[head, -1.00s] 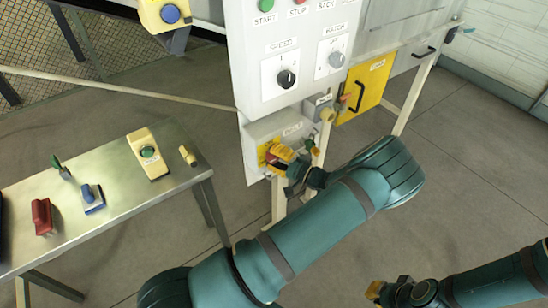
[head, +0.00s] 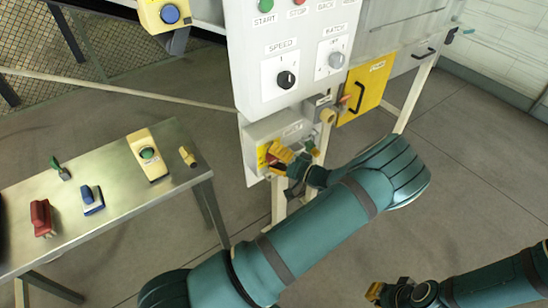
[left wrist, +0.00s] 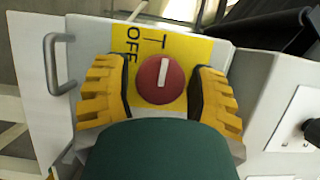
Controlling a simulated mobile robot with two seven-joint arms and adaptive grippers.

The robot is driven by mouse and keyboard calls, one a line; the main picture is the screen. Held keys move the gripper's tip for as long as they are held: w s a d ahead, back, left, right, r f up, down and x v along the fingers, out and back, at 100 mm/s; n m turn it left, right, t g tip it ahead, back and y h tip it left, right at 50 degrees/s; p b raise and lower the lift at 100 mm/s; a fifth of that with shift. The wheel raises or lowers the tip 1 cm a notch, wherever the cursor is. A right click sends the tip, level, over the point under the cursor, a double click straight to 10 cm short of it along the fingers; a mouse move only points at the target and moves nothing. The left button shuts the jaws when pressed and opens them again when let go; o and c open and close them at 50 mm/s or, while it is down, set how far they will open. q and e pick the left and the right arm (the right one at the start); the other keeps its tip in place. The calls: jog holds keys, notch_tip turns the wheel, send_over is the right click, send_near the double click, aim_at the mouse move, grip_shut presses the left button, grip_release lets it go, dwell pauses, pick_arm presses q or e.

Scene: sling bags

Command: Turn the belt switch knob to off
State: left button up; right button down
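The belt switch knob (left wrist: 161,79) is red and round with a white pointer bar. It sits on a yellow plate (left wrist: 185,48) with the word OFF printed sideways at its upper left. The bar stands nearly upright in the left wrist view. My left gripper (left wrist: 158,92) has its yellow fingers on either side of the knob, with narrow gaps. In the head view my left gripper (head: 277,157) is at the belt box (head: 258,132) and largely hides the knob. My right gripper (head: 374,292) is low at the right, away from everything; its opening is unclear.
The control panel (head: 270,50) with speed and batch knobs is above the belt box. A yellow door (head: 372,82) with a black handle is to its right. A metal table (head: 118,170) with several small devices stands at the left. A metal handle (left wrist: 50,62) is near the left finger.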

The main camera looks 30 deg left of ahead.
pick_arm(q)
jog(key=shift+o, duration=0.5)
jog(key=d, duration=1.2)
